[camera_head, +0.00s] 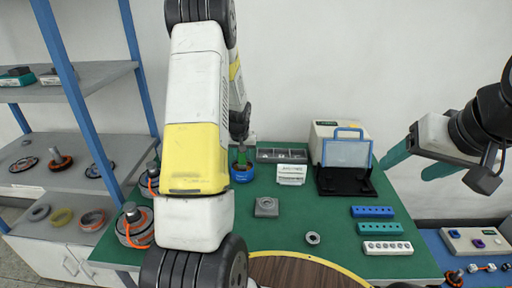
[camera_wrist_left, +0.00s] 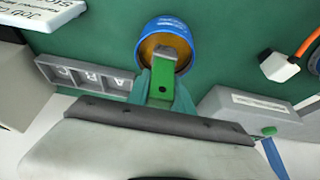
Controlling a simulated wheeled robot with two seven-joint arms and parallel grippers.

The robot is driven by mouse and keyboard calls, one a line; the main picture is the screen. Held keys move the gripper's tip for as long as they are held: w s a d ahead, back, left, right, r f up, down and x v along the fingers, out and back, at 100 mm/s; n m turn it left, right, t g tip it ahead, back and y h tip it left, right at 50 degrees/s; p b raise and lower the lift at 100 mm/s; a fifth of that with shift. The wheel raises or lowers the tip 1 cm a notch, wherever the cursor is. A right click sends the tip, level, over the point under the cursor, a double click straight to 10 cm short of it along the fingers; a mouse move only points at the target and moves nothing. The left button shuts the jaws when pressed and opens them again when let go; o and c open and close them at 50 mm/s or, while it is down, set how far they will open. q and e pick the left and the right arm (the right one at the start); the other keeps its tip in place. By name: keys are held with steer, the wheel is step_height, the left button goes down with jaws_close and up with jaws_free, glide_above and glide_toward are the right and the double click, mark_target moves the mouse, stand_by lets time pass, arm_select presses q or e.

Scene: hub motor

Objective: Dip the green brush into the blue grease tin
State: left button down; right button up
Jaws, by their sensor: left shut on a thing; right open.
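The blue grease tin (camera_head: 243,177) stands on the green mat beyond my left arm in the head view. In the left wrist view the tin (camera_wrist_left: 147,37) shows its open top with amber grease inside. My left gripper (camera_wrist_left: 162,92) is shut on the green brush (camera_wrist_left: 162,76), with a teal finger on each side. The brush's far end overlaps the tin's opening in the left wrist view; its depth in the grease I cannot tell. In the head view the brush (camera_head: 241,158) shows just above the tin. My right gripper (camera_head: 405,160) is open and empty, raised at the right.
A grey compartment tray (camera_head: 281,155) and a white sign (camera_head: 291,174) stand right of the tin. A grey block (camera_head: 266,207) and a small ring (camera_head: 313,238) lie nearer. Blue, teal and white hole strips (camera_head: 373,212) lie at right. A blue-post shelf (camera_head: 86,115) stands left.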

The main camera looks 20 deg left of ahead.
arm_select(q)
step_height(320, 180, up, 8)
steer(key=shift+r, duration=0.2)
stand_by(0.7)
stand_by(0.5)
